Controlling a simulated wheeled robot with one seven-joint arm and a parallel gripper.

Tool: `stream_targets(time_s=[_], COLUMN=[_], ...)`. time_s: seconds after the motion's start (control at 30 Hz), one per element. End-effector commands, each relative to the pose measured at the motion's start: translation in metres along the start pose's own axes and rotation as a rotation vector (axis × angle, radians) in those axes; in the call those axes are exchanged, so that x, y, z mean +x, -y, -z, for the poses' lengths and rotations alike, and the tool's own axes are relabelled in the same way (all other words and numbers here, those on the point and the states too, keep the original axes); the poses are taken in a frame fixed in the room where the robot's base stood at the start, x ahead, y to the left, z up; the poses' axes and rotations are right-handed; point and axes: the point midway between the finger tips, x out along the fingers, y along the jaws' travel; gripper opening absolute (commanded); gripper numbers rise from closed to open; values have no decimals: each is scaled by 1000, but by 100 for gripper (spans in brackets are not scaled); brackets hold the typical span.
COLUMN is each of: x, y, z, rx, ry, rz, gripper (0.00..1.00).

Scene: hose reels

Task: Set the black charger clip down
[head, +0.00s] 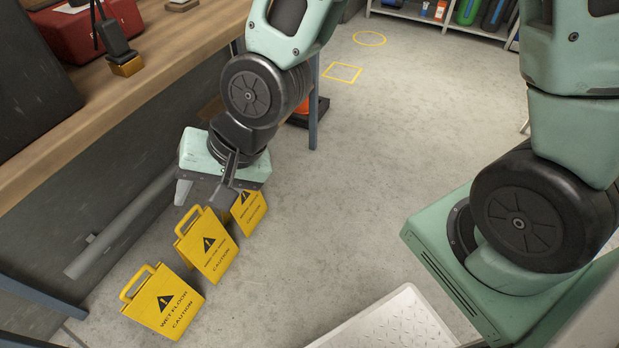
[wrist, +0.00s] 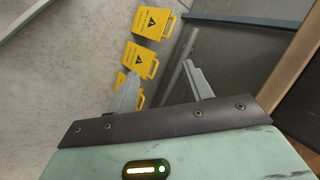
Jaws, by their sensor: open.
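A black clip-like piece (head: 114,38) with a dark cable stands on a small brass-coloured block (head: 126,66) on the wooden bench at the upper left of the head view. I cannot tell for sure that it is the charger clip. My gripper (head: 201,201) is off the bench's front side, lower right of that piece in the picture, and points down above the floor signs. In the wrist view my gripper (wrist: 163,68) has its two grey fingers wide apart with nothing held between them. The black piece does not show in the wrist view.
Several yellow wet-floor signs (head: 207,246) stand below my gripper. A grey pipe (head: 125,225) runs by the bench's side. A red case (head: 90,30) sits on the wooden bench (head: 150,75). A metal plate (head: 390,325) lies at the bottom. The middle floor is clear.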

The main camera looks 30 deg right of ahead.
Motion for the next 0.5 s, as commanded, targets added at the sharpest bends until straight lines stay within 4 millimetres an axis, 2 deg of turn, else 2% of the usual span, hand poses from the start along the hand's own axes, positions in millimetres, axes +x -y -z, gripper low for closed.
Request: stream_targets(time_s=[0.03,0.1,0.2,0.33,0.5], x=[-15,-37,-70,-106,-128], y=[-12,-32,-54,-74,-85], z=[-8,-18,-31,-46,-57], rx=[-161,-362,-594,-796,-910], ry=[7,47,125,228,308], rz=[-87,-201,-322,-404,-435], gripper=[51,51,51,51,51])
